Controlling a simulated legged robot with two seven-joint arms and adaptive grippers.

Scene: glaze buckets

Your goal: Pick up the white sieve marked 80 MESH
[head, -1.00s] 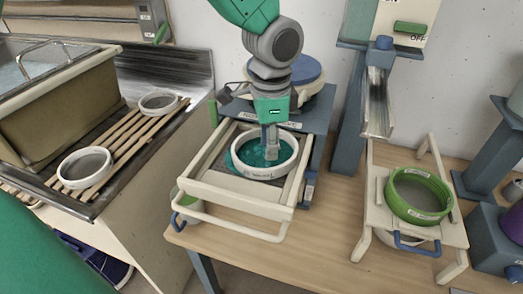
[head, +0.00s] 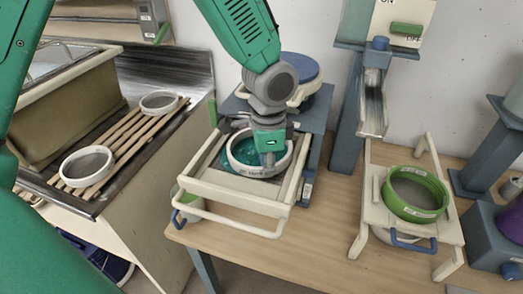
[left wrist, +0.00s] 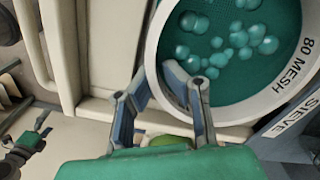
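The white sieve (head: 257,172) is round, with teal glaze and bubbles inside. It sits on the cream frame at the middle of the table. My left gripper (head: 268,160) points down at the sieve's near side. In the left wrist view its two fingers (left wrist: 157,72) are parted, one over the inside of the sieve and one outside, with the wall between them. I cannot see clear contact on both sides. My right gripper is not in view.
Two other white sieves (head: 86,166) (head: 159,103) lie on a wooden slat rack (head: 122,146) by the sink. A green sieve (head: 414,195) sits on a cream stand (head: 375,217) at right. A blue-grey post (head: 346,135) stands between. Bare tabletop (head: 326,222) lies between the stands.

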